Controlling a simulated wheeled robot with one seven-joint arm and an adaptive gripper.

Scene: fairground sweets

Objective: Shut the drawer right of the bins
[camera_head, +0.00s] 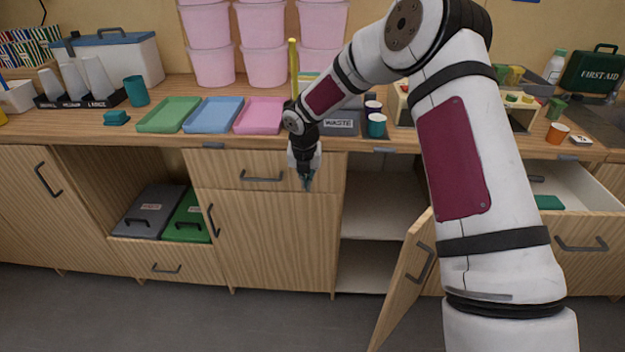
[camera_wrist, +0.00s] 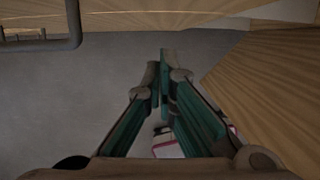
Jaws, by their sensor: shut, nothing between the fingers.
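The wooden drawer (camera_head: 222,170) right of the bins sits under the counter with a dark bar handle (camera_head: 261,178). Its front looks flush or nearly flush with the door below; I cannot tell if a small gap is left. The grey bin (camera_head: 150,212) and green bin (camera_head: 188,218) stand in the open niche to its left. My gripper (camera_head: 307,184) is shut and empty, pointing down in front of the drawer's right part. In the wrist view its green fingers (camera_wrist: 165,62) are together over the grey floor, with a dark handle (camera_wrist: 62,44) at upper left.
A cupboard door (camera_head: 402,285) hangs open right of the drawer, jutting into the room. Another drawer (camera_head: 580,235) stands open at far right, with a green item (camera_head: 547,202) inside. Trays, pink tubs and a WASTE box (camera_head: 340,124) stand on the counter. Floor (camera_head: 150,315) is clear at left.

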